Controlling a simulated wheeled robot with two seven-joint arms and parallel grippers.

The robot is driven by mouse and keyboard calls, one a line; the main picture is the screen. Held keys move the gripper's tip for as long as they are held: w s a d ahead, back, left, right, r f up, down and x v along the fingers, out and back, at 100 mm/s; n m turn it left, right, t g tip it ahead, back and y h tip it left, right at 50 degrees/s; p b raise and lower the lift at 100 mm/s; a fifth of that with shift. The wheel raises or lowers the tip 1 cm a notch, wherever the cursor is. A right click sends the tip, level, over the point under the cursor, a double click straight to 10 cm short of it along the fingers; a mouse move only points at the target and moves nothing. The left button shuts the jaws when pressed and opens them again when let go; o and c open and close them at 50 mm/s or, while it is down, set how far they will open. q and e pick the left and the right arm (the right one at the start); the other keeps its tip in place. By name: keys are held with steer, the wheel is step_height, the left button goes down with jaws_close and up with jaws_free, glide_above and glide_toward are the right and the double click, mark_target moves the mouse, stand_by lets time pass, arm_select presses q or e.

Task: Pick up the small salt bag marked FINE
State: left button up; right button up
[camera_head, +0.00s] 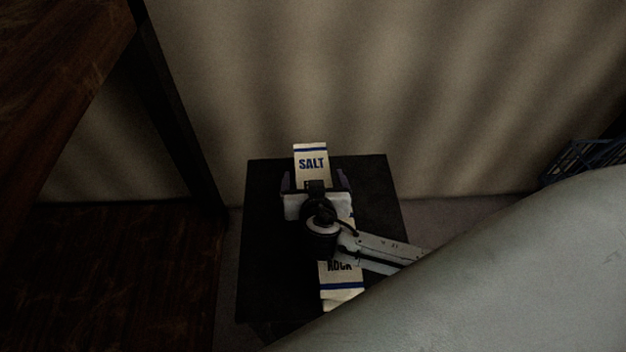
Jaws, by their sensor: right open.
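A small white bag with blue bands and the word SALT (311,163) lies at the far part of a small black stand. A second word below SALT is mostly hidden by my gripper; only the start of it shows, and it looks like an F. My right gripper (315,183) is open over this bag's near part, with one finger to the left of it and one to the right. I cannot tell how far the fingers reach down. A second white bag, marked ROCK (340,268), lies nearer, partly covered by my right arm. My left gripper is out of view.
The black stand (265,250) has bare top on both sides of the bags. A pale wall or curtain (400,90) rises behind it. A dark wooden piece of furniture (60,60) is at the left. A blue wire basket (585,158) is at the right edge.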

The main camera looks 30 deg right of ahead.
steer(key=shift+w+f, duration=0.1)
steer(key=shift+w, duration=0.05)
steer(key=c, duration=1.7)
steer(key=shift+w+r, duration=0.15)
steer(key=shift+r, duration=0.05)
steer(key=c, duration=0.3)
steer(key=shift+r, duration=0.1)
